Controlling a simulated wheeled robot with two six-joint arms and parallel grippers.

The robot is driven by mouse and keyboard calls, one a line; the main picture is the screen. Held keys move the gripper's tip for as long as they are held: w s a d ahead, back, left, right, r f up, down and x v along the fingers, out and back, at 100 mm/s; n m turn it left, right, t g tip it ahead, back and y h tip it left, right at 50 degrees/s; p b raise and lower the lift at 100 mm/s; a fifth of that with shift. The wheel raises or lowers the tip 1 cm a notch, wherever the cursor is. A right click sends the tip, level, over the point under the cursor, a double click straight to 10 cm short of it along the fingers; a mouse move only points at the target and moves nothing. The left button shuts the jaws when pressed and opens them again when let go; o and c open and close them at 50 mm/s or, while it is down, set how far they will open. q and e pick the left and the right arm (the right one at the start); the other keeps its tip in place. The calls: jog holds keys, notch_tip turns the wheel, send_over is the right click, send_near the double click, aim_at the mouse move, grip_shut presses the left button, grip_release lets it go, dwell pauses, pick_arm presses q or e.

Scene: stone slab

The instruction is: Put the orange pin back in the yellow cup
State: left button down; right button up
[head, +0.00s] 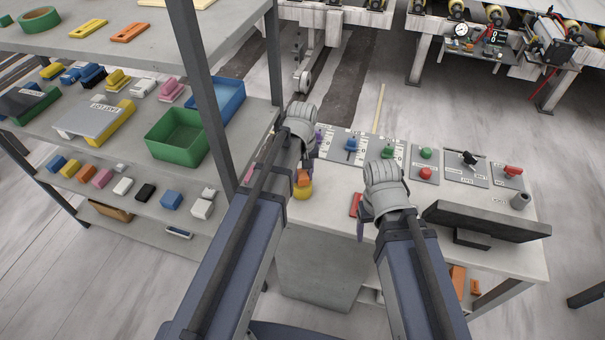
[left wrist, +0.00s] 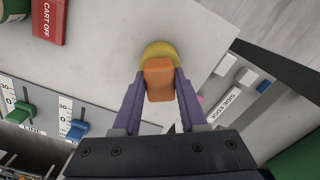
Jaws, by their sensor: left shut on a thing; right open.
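My left gripper (left wrist: 158,88) is shut on the orange pin (left wrist: 158,78), with one purple finger on each side of it. The pin also shows in the head view (head: 304,177), below my left wrist. The yellow cup (left wrist: 161,50) is directly behind the pin in the left wrist view, its far rim showing past it. In the head view the cup (head: 303,193) is just below the pin on the grey slab. The pin hides the cup's opening, so I cannot tell whether its lower end is inside. My right gripper (head: 360,232) is open, mostly hidden by its own wrist.
A red block (head: 355,205), lettered CART OFF in the left wrist view (left wrist: 49,20), lies near my right gripper. Panels with a blue slider (head: 351,145), a green slider (head: 388,152) and knobs line the slab's back. A loaded shelf (head: 100,128) stands left.

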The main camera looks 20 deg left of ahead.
pick_arm(q)
jog(key=shift+f, duration=0.15)
jog(key=shift+c, duration=1.8)
grip_release()
notch_tip(320, 180, up, 8)
jog(key=p, duration=0.7)
jog(key=shift+p, duration=0.4)
jog(key=shift+f, duration=0.1)
